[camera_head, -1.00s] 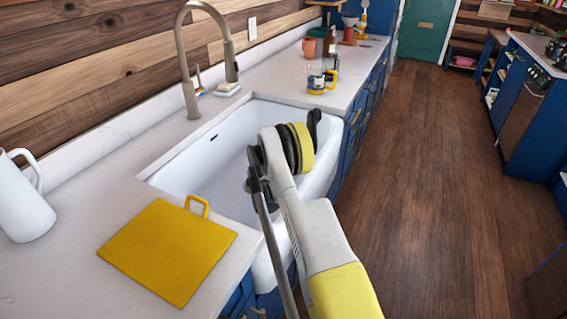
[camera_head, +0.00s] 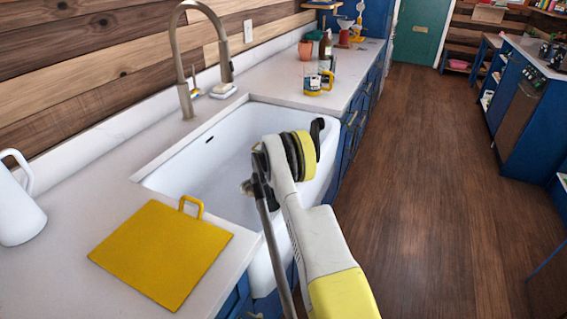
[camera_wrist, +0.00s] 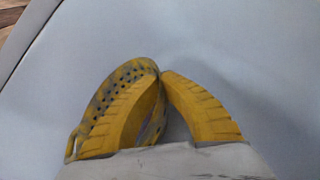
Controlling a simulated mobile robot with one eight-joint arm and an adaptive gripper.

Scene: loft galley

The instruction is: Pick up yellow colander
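The yellow colander (camera_wrist: 103,99) shows in the wrist view as a curved wall with rows of round holes and grey patches. A small loop handle is at its lower left. My gripper (camera_wrist: 161,76) has yellow ribbed fingers whose tips come together at the colander's upper edge. The left finger lies within the colander's outline and the right finger is outside it, with the wall between them. The colander and fingertips are hidden behind my arm in the head view, where the arm reaches over the white sink (camera_head: 222,158).
A yellow cutting board (camera_head: 160,252) lies on the near counter, with a white pitcher (camera_head: 18,205) to its left. A tall faucet (camera_head: 181,70) rises behind the sink. A mug (camera_head: 313,84) and a bottle (camera_head: 326,46) stand beyond it. The wooden floor (camera_head: 430,170) at right is clear.

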